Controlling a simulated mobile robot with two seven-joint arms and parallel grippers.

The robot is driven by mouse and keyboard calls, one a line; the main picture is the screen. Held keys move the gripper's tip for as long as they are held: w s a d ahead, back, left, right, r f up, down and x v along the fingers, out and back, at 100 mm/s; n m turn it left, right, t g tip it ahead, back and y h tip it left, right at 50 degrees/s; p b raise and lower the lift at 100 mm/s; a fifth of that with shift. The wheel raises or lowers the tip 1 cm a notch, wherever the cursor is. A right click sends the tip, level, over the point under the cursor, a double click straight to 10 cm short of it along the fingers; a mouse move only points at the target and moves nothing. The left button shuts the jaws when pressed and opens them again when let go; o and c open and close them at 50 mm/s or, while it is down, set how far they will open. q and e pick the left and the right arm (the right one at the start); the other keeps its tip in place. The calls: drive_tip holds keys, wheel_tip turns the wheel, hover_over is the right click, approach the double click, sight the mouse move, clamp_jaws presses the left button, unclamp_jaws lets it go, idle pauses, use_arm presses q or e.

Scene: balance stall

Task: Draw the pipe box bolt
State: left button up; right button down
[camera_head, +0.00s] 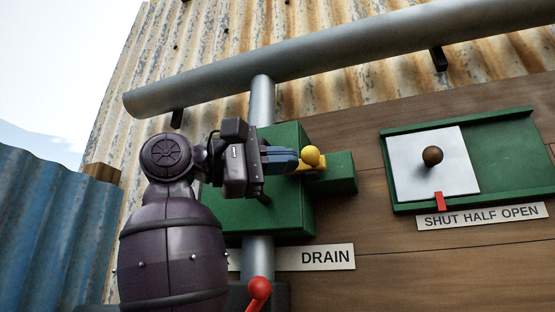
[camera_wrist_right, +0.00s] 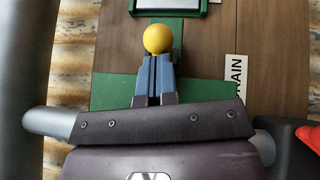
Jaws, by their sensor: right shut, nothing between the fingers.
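The green pipe box (camera_head: 285,222) sits on a grey vertical pipe against the wooden wall. Most of the bolt is hidden there. My left gripper is out of view.
A DRAIN label (camera_head: 326,257) and a red-knobbed lever (camera_head: 259,288) are below the box. A thick grey pipe (camera_head: 330,52) runs above. At the right is a green frame (camera_head: 510,155) with a white sliding panel (camera_head: 415,180), labelled SHUT HALF OPEN (camera_head: 482,216).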

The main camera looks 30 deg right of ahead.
sight(305, 156)
drive_tip(key=shift+s, duration=0.1)
drive_tip(key=s+d+b, duration=0.1)
drive_tip(key=s+d, duration=0.1)
drive_tip(key=s, duration=0.1)
drive_tip(key=shift+s+d+b, duration=0.15)
drive_tip(key=shift+d+b, duration=0.15)
drive_tip(key=shift+d, duration=0.1)
drive_tip(key=shift+w+a, duration=0.15)
drive_tip(key=shift+w, duration=0.05)
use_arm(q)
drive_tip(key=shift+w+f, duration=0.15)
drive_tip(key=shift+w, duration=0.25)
use_arm(e)
drive_tip(key=shift+a, duration=0.1)
